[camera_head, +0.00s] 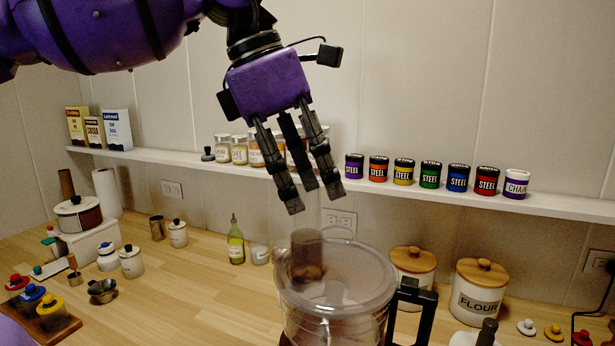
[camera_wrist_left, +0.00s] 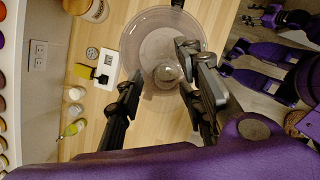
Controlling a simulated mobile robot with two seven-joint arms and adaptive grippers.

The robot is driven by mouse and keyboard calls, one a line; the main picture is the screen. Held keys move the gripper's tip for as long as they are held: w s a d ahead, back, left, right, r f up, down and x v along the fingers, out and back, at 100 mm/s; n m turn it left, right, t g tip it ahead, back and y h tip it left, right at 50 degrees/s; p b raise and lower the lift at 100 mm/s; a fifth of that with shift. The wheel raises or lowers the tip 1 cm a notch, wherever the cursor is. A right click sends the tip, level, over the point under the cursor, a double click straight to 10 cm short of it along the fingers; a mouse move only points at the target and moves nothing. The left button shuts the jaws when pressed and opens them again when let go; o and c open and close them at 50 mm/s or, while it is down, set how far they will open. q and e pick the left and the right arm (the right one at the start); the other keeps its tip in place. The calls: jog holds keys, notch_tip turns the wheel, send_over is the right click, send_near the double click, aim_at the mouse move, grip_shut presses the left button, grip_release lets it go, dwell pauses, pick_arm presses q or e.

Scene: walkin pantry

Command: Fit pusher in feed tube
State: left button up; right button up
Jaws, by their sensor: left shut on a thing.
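The food processor bowl with its clear lid (camera_head: 350,283) stands on the counter at the front centre; it also shows in the left wrist view (camera_wrist_left: 136,36). A brownish see-through feed tube (camera_head: 307,256) rises from the lid. My left gripper (camera_head: 313,194) points down just above the tube, fingers apart but shut on a see-through thing, apparently the pusher (camera_wrist_left: 165,74). Its outline is faint in the head view, and I cannot tell whether its lower end is inside the tube. What looks like my right gripper (camera_wrist_left: 252,15) is small at the wrist view's upper right.
A shelf of labelled tins (camera_head: 404,172) runs along the wall behind. A flour canister (camera_head: 480,297) and another wooden-lidded canister (camera_head: 413,266) stand right of the bowl. A green bottle (camera_head: 236,243) is to its left. The counter left of the bowl is partly clear.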

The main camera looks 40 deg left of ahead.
aim_at(307, 210)
jog(key=shift+w+r, duration=0.1)
jog(key=shift+w, duration=0.15)
pick_arm(q)
jog(key=shift+f, duration=0.25)
jog(key=shift+f, duration=0.15)
pick_arm(e)
jog(key=shift+s, duration=0.15)
pick_arm(q)
jog(key=shift+f, duration=0.5)
pick_arm(e)
jog(key=shift+s+f, duration=0.25)
jog(key=shift+s, duration=0.2)
pick_arm(q)
jog(key=shift+f, duration=0.6)
pick_arm(e)
jog(key=shift+w+r, duration=0.1)
jog(key=shift+w, duration=0.35)
pick_arm(q)
jog(key=shift+f, duration=0.4)
pick_arm(e)
jog(key=shift+w+r, duration=0.1)
pick_arm(q)
jog(key=shift+f, duration=0.35)
pick_arm(e)
jog(key=shift+s, duration=0.2)
pick_arm(q)
jog(key=shift+f, duration=0.2)
pick_arm(e)
jog(key=shift+s, duration=0.25)
